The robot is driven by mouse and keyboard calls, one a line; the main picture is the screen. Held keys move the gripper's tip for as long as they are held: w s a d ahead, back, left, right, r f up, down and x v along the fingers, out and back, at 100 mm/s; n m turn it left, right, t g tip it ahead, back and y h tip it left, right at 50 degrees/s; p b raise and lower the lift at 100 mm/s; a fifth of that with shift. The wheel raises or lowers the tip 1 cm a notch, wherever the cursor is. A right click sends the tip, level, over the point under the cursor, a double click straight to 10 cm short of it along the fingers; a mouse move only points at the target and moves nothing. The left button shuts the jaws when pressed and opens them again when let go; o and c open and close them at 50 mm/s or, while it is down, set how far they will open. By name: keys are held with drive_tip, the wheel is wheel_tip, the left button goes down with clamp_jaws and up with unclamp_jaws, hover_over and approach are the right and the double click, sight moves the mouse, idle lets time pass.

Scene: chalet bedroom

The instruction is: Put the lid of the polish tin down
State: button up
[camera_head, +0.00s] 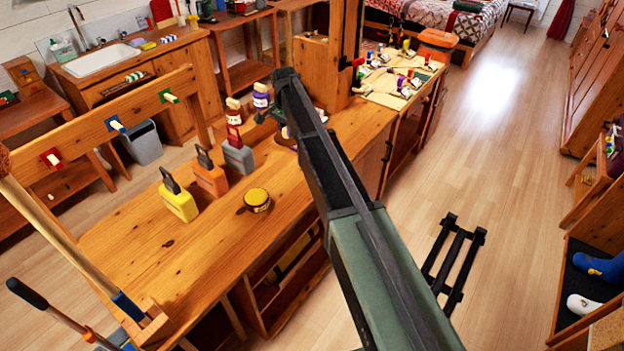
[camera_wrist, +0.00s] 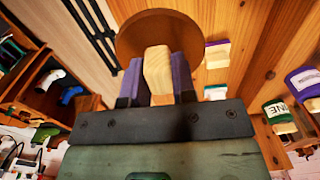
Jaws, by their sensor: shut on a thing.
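In the wrist view my gripper (camera_wrist: 158,78) is shut on the pale wooden knob of a round brown lid (camera_wrist: 145,28), one purple-padded finger on each side. In the head view my gripper (camera_head: 278,118) is over the far part of the wooden bench, mostly hidden behind my arm. Only a small part of the lid shows there, and I cannot tell whether it touches the bench top. A round yellow polish tin (camera_head: 257,199) with a dark band sits on the bench top (camera_head: 240,245), nearer and left of my arm, apart from my gripper.
Yellow (camera_head: 180,203), orange (camera_head: 211,178) and grey (camera_head: 239,157) containers stand in a row left of the tin. Small labelled bottles (camera_head: 262,98) stand close to my gripper. A wooden post (camera_head: 325,75) rises just behind it. Bare bench top surrounds the tin.

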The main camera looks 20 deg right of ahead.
sight(291, 181)
drive_tip(key=shift+d, duration=0.3)
drive_tip(key=shift+a+f, duration=0.1)
wheel_tip(291, 181, down, 20)
drive_tip(key=b, duration=2)
drive_tip(key=shift+a+f, duration=0.15)
drive_tip(key=shift+r, duration=0.35)
drive_tip(key=shift+f, duration=0.25)
drive_tip(key=o, duration=0.9)
drive_tip(key=shift+r, duration=0.1)
